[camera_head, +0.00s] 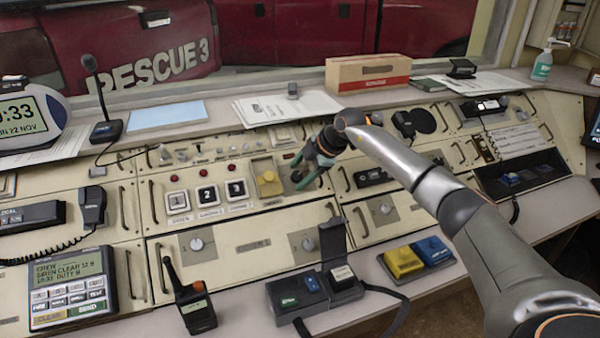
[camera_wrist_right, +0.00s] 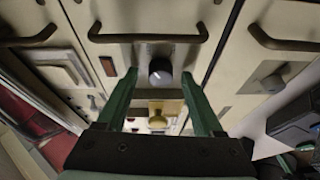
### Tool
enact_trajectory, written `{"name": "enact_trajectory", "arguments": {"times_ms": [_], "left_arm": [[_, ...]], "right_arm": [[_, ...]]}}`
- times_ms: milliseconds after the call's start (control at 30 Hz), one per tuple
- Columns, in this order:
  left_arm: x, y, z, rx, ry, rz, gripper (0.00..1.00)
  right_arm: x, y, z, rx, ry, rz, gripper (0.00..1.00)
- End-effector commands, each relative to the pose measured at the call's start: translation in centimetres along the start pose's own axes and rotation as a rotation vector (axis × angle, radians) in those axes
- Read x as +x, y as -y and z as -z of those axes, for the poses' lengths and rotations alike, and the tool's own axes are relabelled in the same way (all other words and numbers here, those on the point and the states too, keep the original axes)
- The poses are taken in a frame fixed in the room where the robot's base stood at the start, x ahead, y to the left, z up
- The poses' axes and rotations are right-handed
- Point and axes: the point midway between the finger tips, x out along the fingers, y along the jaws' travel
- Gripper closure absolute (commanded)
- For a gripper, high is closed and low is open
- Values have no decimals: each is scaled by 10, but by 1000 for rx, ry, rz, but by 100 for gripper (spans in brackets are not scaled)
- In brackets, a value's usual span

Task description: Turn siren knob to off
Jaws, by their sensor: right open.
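My right gripper (camera_head: 298,174) is over the middle of the console, its green fingers angled down to the left. In the right wrist view, its two fingers (camera_wrist_right: 159,74) are apart, with a dark round knob (camera_wrist_right: 160,71) bearing a pale pointer mark showing in the gap between the tips. Nothing is gripped, and I cannot tell whether a finger touches the knob. No siren label is readable here, so I cannot confirm which knob is the siren knob. In the head view the fingers partly hide this spot. My left gripper is not in view.
A yellow knob (camera_head: 268,183) stands just left of the gripper. Numbered switches (camera_head: 207,195) lie further left. Bar handles edge the panels, one (camera_wrist_right: 148,38) close beyond the dark knob. Radios (camera_head: 192,300) and a yellow block (camera_head: 403,262) stand on the front ledge.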

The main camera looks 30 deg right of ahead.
Motion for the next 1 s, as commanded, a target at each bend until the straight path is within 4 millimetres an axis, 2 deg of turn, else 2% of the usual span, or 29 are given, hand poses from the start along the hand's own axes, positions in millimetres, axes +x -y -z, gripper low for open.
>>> {"name": "enact_trajectory", "arguments": {"times_ms": [67, 633, 1000], "left_arm": [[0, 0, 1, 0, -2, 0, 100], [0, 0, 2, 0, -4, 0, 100], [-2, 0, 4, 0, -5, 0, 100]], "right_arm": [[0, 0, 0, 0, 0, 0, 35], [0, 0, 0, 0, 0, 1, 99], [-1, 0, 1, -14, 0, 7, 100]]}}
